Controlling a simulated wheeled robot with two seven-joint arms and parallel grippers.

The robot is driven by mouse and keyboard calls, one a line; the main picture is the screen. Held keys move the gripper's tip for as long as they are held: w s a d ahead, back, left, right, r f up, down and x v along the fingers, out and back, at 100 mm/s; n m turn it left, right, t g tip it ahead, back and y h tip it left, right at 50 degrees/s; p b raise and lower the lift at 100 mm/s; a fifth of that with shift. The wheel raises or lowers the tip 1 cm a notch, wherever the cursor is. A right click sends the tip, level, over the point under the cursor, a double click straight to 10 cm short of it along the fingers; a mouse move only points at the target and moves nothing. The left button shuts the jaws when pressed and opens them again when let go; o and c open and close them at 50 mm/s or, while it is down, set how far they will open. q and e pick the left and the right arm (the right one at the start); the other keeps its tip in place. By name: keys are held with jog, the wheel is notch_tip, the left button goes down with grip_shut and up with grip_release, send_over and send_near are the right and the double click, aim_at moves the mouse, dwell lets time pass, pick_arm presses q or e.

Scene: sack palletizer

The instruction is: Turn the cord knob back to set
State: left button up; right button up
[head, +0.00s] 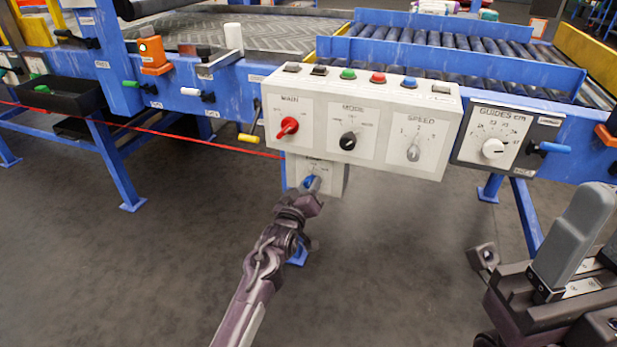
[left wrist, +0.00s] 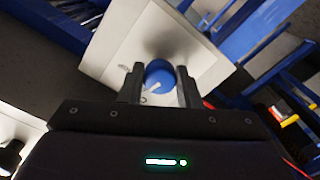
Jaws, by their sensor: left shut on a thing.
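The cord knob (left wrist: 158,77) is a round blue knob with a white pointer mark. It sits on the front of a small pale box (head: 333,178) under the main control panel, and its top shows in the head view (head: 308,182). My left gripper (left wrist: 160,88) is shut on it, one finger on each side. In the left wrist view the pointer slants toward the lower left. The small box's label is partly hidden and too small to read. My right arm (head: 560,290) shows at the lower right; its finger state is unclear.
The control panel (head: 384,95) above carries a red MAIN knob (head: 288,127), a black MODE knob (head: 348,141), a grey SPEED knob (head: 413,152) and a row of buttons. A GUIDES dial (head: 493,148) stands to the right. A red cord (head: 190,136) runs left. The floor in front is clear.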

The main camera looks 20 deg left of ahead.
pick_arm(q)
jog(key=shift+r+n+p, duration=0.1)
jog(key=shift+n+p, duration=0.75)
jog(key=shift+n, duration=0.35)
jog(key=o, duration=1)
jog(key=shift+c, duration=0.2)
